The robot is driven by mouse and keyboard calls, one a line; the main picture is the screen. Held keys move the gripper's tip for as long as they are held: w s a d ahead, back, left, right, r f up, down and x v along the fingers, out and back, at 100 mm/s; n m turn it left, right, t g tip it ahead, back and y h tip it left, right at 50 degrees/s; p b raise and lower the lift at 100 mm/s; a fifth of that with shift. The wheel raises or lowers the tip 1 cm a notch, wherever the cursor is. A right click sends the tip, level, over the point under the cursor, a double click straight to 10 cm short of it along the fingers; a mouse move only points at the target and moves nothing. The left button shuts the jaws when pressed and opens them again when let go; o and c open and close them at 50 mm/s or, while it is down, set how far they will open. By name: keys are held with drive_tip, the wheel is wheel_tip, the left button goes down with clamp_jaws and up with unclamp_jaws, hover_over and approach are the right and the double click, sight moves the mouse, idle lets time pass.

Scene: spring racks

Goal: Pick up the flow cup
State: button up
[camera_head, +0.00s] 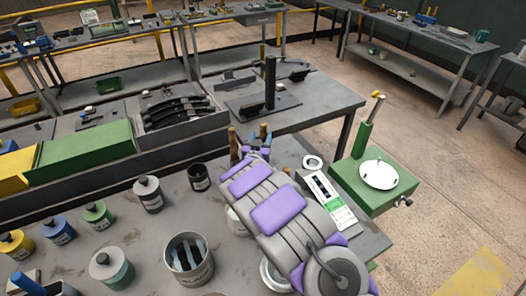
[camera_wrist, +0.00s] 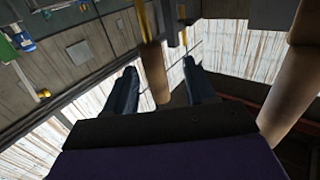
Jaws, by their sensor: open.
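I cannot tell for sure which thing is the flow cup. A small dark open cup (camera_head: 199,177) stands upright on the near grey bench, left of my gripper. My gripper (camera_head: 257,140) reaches over the bench's far part, its blue fingers apart. In the wrist view, my gripper (camera_wrist: 159,66) is open, and a brown wooden-looking rod (camera_wrist: 155,74) shows between or beyond the fingers; contact is unclear. A second brown rod (camera_wrist: 291,92) is close at the right. My arm hides part of the bench, including most of a pale container (camera_head: 234,222).
A wide can (camera_head: 189,258) holding strips and several lidded jars (camera_head: 148,194) crowd the bench's left. A white ring (camera_head: 312,162), a labelled card (camera_head: 330,199) and a green-based device (camera_head: 374,180) are right of my arm. A black upright stand (camera_head: 270,85) is behind.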

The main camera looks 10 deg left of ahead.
drive_tip(key=w, duration=0.1)
drive_tip(key=w+b, duration=0.1)
drive_tip(key=w, duration=0.1)
drive_tip(key=shift+w+d, duration=0.2)
drive_tip(key=shift+d, duration=0.2)
drive_tip(key=shift+w, duration=0.65)
drive_tip(key=shift+c, duration=0.5)
drive_tip(key=c, duration=0.9)
drive_tip(key=shift+o, duration=0.2)
drive_tip(key=shift+r, duration=0.1)
